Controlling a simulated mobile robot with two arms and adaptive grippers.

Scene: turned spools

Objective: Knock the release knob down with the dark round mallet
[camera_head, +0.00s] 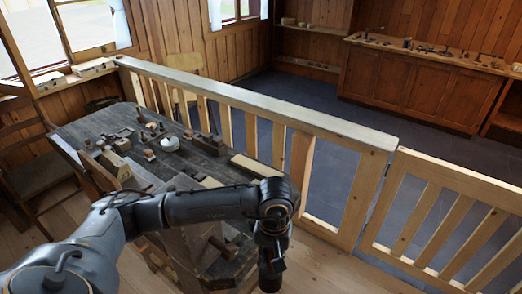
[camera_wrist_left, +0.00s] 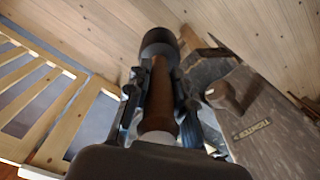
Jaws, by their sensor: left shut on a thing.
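My left gripper (camera_head: 271,258) hangs down at the near right end of the workbench, beside its edge. In the left wrist view its two fingers (camera_wrist_left: 157,100) are closed around the brown wooden handle of the mallet (camera_wrist_left: 160,82). The dark round mallet head (camera_wrist_left: 158,42) lies beyond the fingertips; it shows below the gripper in the head view (camera_head: 270,284). A brown wooden knob-like piece (camera_wrist_left: 224,96) is at the bench end, right of the mallet and apart from it; I cannot tell for sure that it is the release knob. My right gripper is not in view.
The dark workbench (camera_head: 190,160) holds several wooden blocks, tools and a white round pot (camera_head: 170,143). A wooden railing (camera_head: 260,110) runs behind it. A label plate (camera_wrist_left: 252,130) lies near the knob-like piece. Wooden floor (camera_head: 330,270) is clear right of the gripper.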

